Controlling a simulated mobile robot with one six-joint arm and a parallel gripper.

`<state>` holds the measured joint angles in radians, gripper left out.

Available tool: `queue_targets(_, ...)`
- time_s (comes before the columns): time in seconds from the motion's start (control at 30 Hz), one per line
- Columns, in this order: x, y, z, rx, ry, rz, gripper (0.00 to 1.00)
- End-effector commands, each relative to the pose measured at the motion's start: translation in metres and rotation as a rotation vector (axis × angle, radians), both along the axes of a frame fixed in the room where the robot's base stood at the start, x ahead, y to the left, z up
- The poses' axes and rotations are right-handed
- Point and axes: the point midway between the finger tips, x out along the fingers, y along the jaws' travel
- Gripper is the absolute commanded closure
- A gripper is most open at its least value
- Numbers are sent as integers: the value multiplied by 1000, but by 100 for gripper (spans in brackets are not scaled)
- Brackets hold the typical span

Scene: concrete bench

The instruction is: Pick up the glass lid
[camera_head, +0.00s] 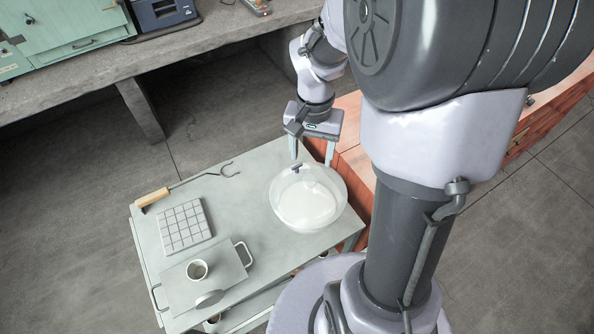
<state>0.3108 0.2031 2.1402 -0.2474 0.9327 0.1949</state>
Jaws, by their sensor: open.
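A clear, round glass piece (336,212) stands at the right end of the grey-green cart top, with a whitish area showing through it. It looks like the glass lid, and a small dark knob (296,168) shows near its far side. I cannot tell whether it covers a separate bowl. My gripper (312,151) is open and empty, its two fingers pointing down. It is at the far edge of the glass in the picture, close to the knob; the height gap is unclear.
On the cart top (240,210) are a wooden-handled fork tool (152,198), a white gridded block (181,226) and a tray (176,289) with a cup (197,270) and a grey disc (209,299). Wooden drawers (352,150) stand behind right. A concrete bench (85,78) runs along the back.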

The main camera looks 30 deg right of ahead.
Motion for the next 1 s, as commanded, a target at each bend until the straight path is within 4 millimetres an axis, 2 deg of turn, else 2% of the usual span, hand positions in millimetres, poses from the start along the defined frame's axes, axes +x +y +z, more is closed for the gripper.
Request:
queue_targets(0.03,-1,0,-20,2,4,0,39)
queue_targets(0.1,-1,0,-37,1,3,1,39)
queue_targets(0.3,0,1,-63,1,1,0,39)
queue_targets(0.5,0,3,-103,0,0,1,39)
queue_targets(0.6,0,3,-110,1,-1,1,39)
queue_targets(0.8,0,3,-109,0,-1,1,39)
queue_targets(1.0,1,3,-108,0,-1,1,79)
